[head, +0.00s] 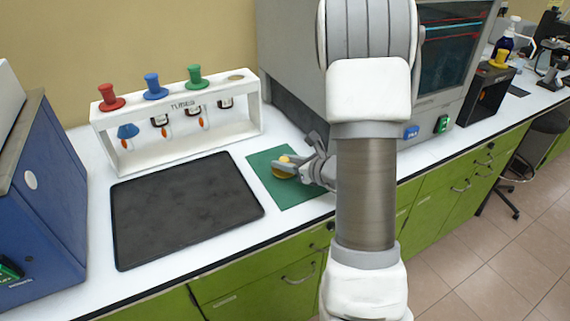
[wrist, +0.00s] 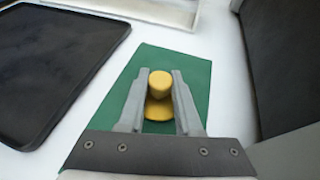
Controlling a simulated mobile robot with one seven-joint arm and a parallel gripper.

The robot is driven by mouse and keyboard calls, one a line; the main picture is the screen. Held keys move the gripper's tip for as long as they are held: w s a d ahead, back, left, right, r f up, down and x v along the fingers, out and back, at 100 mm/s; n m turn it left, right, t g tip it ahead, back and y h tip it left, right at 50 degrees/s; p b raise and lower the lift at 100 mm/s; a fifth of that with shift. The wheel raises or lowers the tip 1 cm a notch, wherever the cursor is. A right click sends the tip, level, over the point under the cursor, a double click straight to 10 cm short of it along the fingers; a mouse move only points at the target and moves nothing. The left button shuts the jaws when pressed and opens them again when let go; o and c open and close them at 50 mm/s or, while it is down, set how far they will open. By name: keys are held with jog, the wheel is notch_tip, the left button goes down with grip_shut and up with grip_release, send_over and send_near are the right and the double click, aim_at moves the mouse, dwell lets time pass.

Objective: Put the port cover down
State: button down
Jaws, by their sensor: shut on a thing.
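The port cover (wrist: 159,88) is yellow, with a round knob above a wider base. My gripper (wrist: 159,82) is shut on its knob, one finger on each side, in the wrist view. In the head view the yellow cover (head: 285,169) shows between the fingers of my gripper (head: 291,162), over the green mat (head: 300,192). The mat (wrist: 197,66) also lies under the cover in the wrist view. I cannot tell whether the cover's base touches the mat. My fingers hide part of the cover.
A black tray (head: 185,210) lies left of the mat. A white rack (head: 240,128) with red, blue and green knobbed caps stands behind it. A grey machine (head: 295,60) stands behind the mat. A blue box (head: 45,200) is at the far left.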

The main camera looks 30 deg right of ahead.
jog(key=shift+f, duration=0.2)
jog(key=c, duration=0.6)
grip_release()
jog(key=shift+r, duration=0.2)
jog(key=p+v, duration=0.1)
jog(key=v, duration=1.1)
jog(key=shift+a, duration=0.1)
